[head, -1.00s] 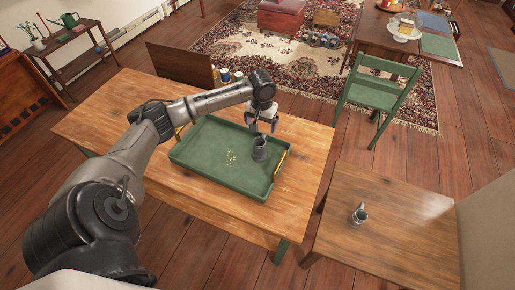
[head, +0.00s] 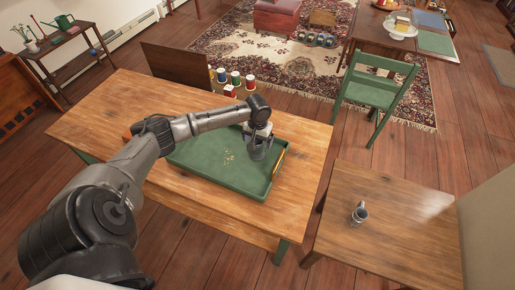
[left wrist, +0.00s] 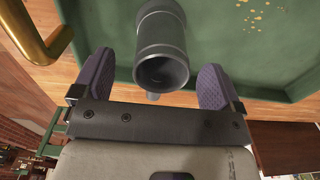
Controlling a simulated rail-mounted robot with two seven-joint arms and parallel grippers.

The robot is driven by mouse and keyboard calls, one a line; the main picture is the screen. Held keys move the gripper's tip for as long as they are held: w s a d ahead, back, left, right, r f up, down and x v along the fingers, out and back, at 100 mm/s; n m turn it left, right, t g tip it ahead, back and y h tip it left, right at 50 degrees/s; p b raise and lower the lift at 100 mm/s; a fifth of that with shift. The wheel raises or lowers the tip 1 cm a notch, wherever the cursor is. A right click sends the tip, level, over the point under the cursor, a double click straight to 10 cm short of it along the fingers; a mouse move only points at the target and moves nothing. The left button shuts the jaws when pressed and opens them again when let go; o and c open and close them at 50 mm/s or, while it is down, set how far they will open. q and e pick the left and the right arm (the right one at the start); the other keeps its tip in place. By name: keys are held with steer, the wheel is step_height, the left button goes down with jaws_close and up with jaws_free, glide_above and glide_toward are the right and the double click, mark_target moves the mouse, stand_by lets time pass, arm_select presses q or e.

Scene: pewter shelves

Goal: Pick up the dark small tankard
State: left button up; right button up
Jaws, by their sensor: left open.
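A dark grey tankard (head: 258,154) stands in the green tray (head: 220,182) on the wooden table, near the tray's right end. My left gripper (head: 260,146) is down around its upper part. In the left wrist view the tankard (left wrist: 161,40) shows its open mouth between the two purple-padded fingers of the open gripper (left wrist: 156,68), with gaps on both sides. A second small grey tankard (head: 359,213) stands on the smaller table at right. My right gripper is not in view.
The tray has a brass handle (left wrist: 36,35) close to the left finger, and small yellowish bits (head: 229,158) on its floor. Several coloured jars (head: 235,78) stand behind the tray. A green chair (head: 376,92) stands beyond the table. The small table (head: 400,235) is mostly bare.

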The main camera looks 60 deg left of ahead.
arm_select(q)
steer(key=shift+f, duration=1.5)
steer(key=shift+c, duration=0.5)
steer(key=c, duration=1.1)
steer(key=shift+r, duration=0.1)
